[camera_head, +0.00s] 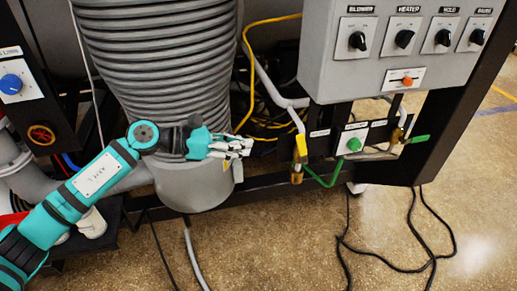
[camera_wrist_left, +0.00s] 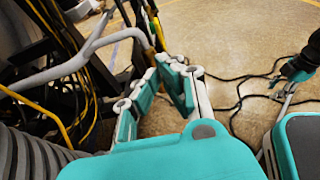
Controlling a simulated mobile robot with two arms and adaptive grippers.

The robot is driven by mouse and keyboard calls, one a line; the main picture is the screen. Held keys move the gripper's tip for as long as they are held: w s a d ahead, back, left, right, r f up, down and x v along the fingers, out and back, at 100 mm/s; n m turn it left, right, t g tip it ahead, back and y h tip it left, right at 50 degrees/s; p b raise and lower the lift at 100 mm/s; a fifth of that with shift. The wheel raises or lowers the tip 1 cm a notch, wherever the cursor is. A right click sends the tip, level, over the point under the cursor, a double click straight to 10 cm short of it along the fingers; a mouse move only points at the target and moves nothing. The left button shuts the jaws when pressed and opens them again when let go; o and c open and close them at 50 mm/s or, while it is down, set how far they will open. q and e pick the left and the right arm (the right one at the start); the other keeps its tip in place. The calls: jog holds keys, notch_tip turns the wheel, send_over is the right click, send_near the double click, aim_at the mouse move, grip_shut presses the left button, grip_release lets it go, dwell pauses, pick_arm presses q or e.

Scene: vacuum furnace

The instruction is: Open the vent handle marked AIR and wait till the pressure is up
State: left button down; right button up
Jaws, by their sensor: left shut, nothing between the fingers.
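My left gripper (camera_head: 246,147) is shut and empty in front of the ribbed grey column in the head view. Its closed fingers also show in the left wrist view (camera_wrist_left: 164,72). To its right, apart from it, a yellow lever handle (camera_head: 300,147) stands upright on a brass valve. Farther right a green lever handle (camera_head: 418,139) lies roughly level on another valve. Small labels sit by the valves, but I cannot read which says AIR. My right gripper (camera_wrist_left: 284,92) seems to show at the right of the left wrist view; its jaws are too small to judge.
The grey control box (camera_head: 388,75) with several black knobs hangs above the valves. A green button (camera_head: 354,144) sits between the handles. The ribbed column (camera_head: 160,75) stands behind my left gripper. A yellow cable (camera_head: 247,65) runs behind it. Black cables (camera_head: 385,257) lie on open floor.

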pick_arm(q)
jog(key=shift+v, duration=0.95)
jog(key=shift+r, duration=0.15)
